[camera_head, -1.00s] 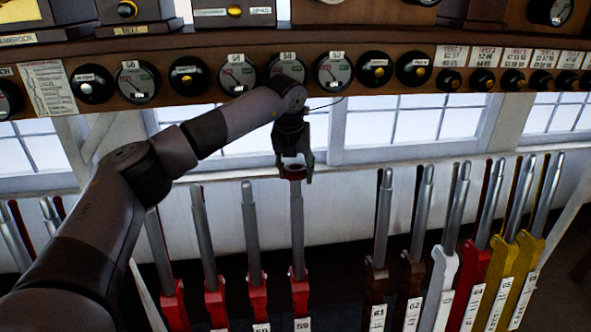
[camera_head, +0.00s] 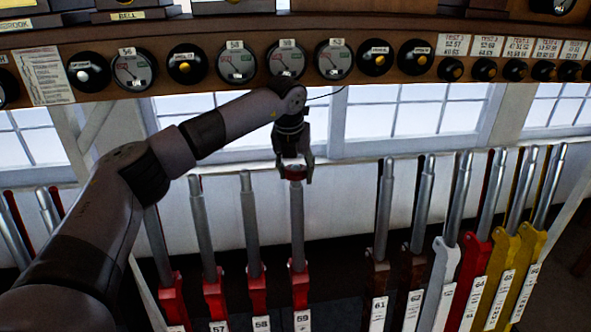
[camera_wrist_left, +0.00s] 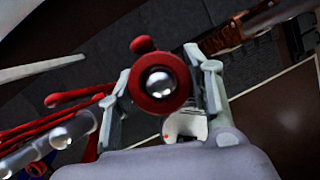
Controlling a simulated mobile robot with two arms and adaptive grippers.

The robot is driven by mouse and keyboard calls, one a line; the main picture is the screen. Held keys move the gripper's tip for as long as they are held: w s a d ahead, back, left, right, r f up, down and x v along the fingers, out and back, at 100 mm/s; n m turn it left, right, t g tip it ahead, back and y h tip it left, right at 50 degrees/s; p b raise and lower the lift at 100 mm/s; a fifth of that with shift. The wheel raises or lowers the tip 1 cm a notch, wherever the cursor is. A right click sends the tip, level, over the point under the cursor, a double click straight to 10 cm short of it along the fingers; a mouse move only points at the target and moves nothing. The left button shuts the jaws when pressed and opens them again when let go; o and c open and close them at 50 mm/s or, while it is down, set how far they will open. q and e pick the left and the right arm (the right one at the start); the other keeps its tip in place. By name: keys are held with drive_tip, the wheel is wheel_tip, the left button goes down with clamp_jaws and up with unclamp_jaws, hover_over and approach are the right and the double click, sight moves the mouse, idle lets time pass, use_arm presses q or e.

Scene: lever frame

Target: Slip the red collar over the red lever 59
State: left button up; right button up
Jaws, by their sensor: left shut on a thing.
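My left gripper (camera_head: 296,177) is shut on the red collar (camera_head: 297,171), right at the top of the red lever 59 (camera_head: 297,225). The lever has a long silver handle and a red base with a white "59" plate. In the left wrist view, the collar (camera_wrist_left: 160,104) is a thick red ring between both fingers. The lever's shiny round end (camera_wrist_left: 160,83) shows near the middle of its hole. I cannot tell how far the end reaches into the collar. My right gripper is not in view.
Red levers 57 (camera_head: 204,230) and 58 (camera_head: 250,225) stand to the left of lever 59. Brown lever 61 (camera_head: 382,230) stands to the right past a gap. A wooden shelf (camera_head: 300,70) with dials and knobs runs above my left gripper.

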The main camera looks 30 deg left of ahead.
use_arm(q)
drive_tip(key=shift+f+b, duration=0.3)
drive_tip(key=shift+f, duration=0.15)
drive_tip(key=o, duration=1.2)
drive_tip(key=shift+c, duration=0.2)
drive_tip(key=shift+o, duration=0.8)
drive_tip(key=shift+p+v, duration=2)
drive_tip(key=shift+v, duration=2.5)
drive_tip(key=shift+s, duration=0.1)
